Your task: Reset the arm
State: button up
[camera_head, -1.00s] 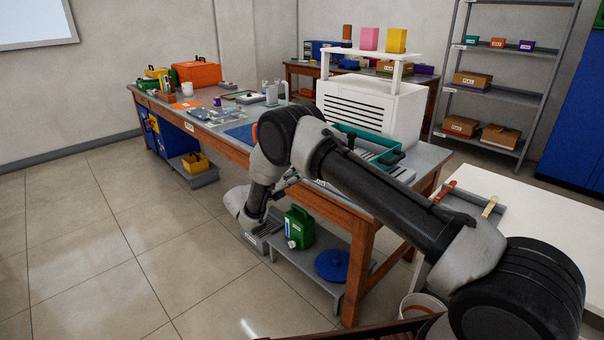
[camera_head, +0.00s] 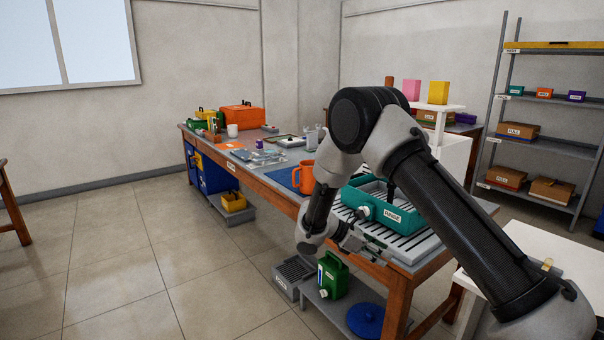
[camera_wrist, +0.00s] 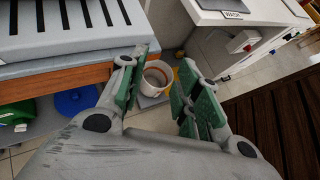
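My gripper (camera_wrist: 165,95) shows in the wrist view with its green-padded fingers apart and nothing between them. In the head view my arm arches over the front of the workbench, and its end is low beside the bench edge, partly hidden, near the slatted grey board. In the wrist view a white bucket (camera_wrist: 158,76) stands below, beyond the gap between the fingers, apart from them.
The workbench (camera_head: 270,190) carries a teal bin (camera_head: 398,215), an orange mug (camera_head: 304,177) and an orange case (camera_head: 242,117). A green jug (camera_head: 333,275) and blue lid (camera_head: 365,320) sit on the low shelf. Open floor (camera_head: 120,250) lies to the left.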

jog(key=s+d+r+m+t+y, duration=0.1)
jog(key=s+d+r+m+y, duration=0.3)
jog(key=s+r, duration=0.5)
jog(key=s+d+r+m+t+y, duration=0.1)
jog(key=s+d+r+m+y, duration=0.2)
jog(key=s+r+m, duration=0.5)
jog(key=s+d+r+m+t+y, duration=0.2)
jog(key=s+d+r+m+y, duration=0.2)
jog(key=s+r, duration=0.7)
jog(key=s+d+m, duration=0.2)
jog(key=s+m, duration=0.1)
jog(key=s, duration=0.2)
jog(key=shift+s+r+y, duration=0.2)
jog(key=shift+s+y, duration=0.1)
jog(key=shift+s, duration=0.05)
